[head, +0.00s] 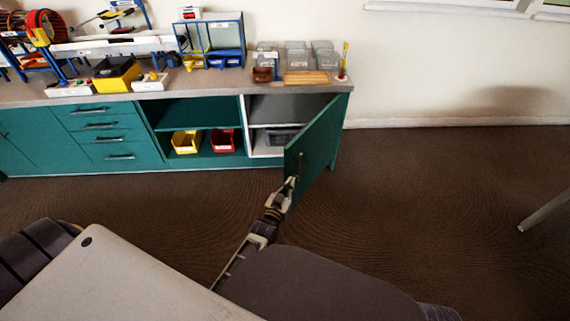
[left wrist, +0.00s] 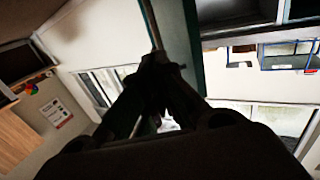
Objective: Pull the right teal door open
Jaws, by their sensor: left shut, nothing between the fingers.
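The right teal door (head: 318,145) stands well open in the head view, swung out from the right end of the teal cabinet. A dark bar handle (head: 300,163) is on its face. My left gripper (head: 292,182) is at the lower part of the handle, in front of the door; whether it touches is unclear. Its fingers are shut with nothing between them. In the left wrist view the dark fingers (left wrist: 160,62) are close together beside the teal door edge (left wrist: 190,45). My right gripper is not in view.
The open compartment (head: 270,108) shows a shelf and a dark grey bin (head: 281,137). Yellow (head: 186,142) and red (head: 223,140) bins stand in the open bay to its left. Bins and tools cover the countertop (head: 200,82).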

